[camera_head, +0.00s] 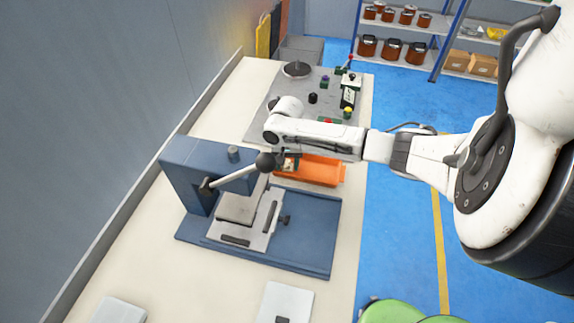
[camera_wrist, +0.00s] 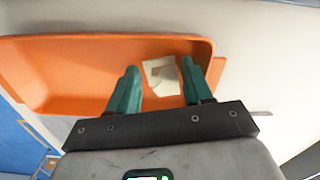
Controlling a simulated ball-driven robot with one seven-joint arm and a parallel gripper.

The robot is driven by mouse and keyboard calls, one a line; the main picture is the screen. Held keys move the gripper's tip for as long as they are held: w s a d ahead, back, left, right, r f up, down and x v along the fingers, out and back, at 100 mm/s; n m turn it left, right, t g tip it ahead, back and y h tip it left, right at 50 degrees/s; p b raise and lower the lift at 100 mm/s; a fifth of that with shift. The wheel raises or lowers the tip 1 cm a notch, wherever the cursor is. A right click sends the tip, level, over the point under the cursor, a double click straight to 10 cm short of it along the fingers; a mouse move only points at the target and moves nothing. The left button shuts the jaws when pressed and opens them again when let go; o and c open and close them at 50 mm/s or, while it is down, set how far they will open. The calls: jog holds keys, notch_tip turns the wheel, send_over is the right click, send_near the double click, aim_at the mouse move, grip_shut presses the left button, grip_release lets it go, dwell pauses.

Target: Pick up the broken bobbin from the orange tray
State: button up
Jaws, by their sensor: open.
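The orange tray (camera_head: 318,170) lies on the bench beside the blue press, partly hidden by my arm in the head view. In the wrist view the tray (camera_wrist: 60,80) spans the left and middle. A pale cream piece that looks like the broken bobbin (camera_wrist: 163,82) lies toward the tray's right end, with angular edges. My gripper (camera_wrist: 159,68) is open, its two green fingers on either side of the piece in this view. I cannot tell whether they touch it. In the head view my gripper (camera_head: 288,163) is over the tray's left end.
A blue press (camera_head: 190,172) with a ball-ended lever (camera_head: 235,173) stands close to my gripper on the left. A grey plate (camera_head: 260,122) with small knobs lies behind the tray. Pale bench surface (camera_head: 150,262) is clear at the front left. Shelves (camera_head: 440,50) stand farther back.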

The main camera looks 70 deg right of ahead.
jog(key=shift+c, duration=0.3)
jog(key=c, duration=0.9)
